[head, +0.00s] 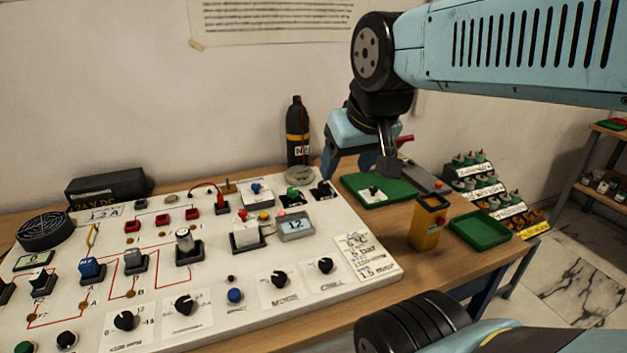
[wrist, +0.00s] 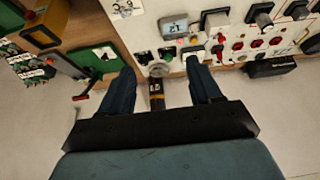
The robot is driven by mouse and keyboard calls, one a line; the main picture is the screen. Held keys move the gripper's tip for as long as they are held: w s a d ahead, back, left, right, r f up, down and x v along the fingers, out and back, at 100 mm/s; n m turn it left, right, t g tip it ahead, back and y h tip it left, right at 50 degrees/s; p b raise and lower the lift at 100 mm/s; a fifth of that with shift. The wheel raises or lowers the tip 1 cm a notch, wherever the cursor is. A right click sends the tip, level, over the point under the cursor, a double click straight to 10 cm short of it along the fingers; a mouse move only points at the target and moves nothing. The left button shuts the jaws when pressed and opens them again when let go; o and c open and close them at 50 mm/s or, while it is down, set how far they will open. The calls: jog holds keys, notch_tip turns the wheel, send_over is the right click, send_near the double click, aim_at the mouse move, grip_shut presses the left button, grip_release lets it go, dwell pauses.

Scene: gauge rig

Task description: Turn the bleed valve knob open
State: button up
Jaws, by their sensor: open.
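Several black round knobs show on the white panel (head: 215,325) in the head view, among them a right front knob (head: 325,265) and another beside it (head: 279,280). I cannot read which one is the bleed valve knob. A round grey gauge-like part (head: 299,174) sits at the panel's back edge and also shows in the wrist view (wrist: 158,69). My gripper (wrist: 161,68) is open and empty, its two dark blue fingers apart. In the head view it hangs near the panel's back right corner, clear of the black front knobs.
A black bottle with an orange band (head: 297,138) stands behind the panel. A green tray (head: 380,190), a yellow box (head: 429,222) and another green tray (head: 480,230) are right of the panel. A red handle (wrist: 81,97) shows left of my fingers in the wrist view.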

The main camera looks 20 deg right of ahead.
jog(key=w+d+r+m+g, duration=0.15)
jog(key=w+m, duration=0.25)
jog(key=w, duration=0.5)
jog(key=m+g, duration=0.4)
jog(key=m, duration=0.8)
send_over(323, 183)
notch_tip(323, 183, down, 11)
notch_tip(323, 183, down, 14)
jog(key=shift+d+r, duration=0.1)
jog(key=shift+d, duration=0.05)
jog(key=c, duration=1)
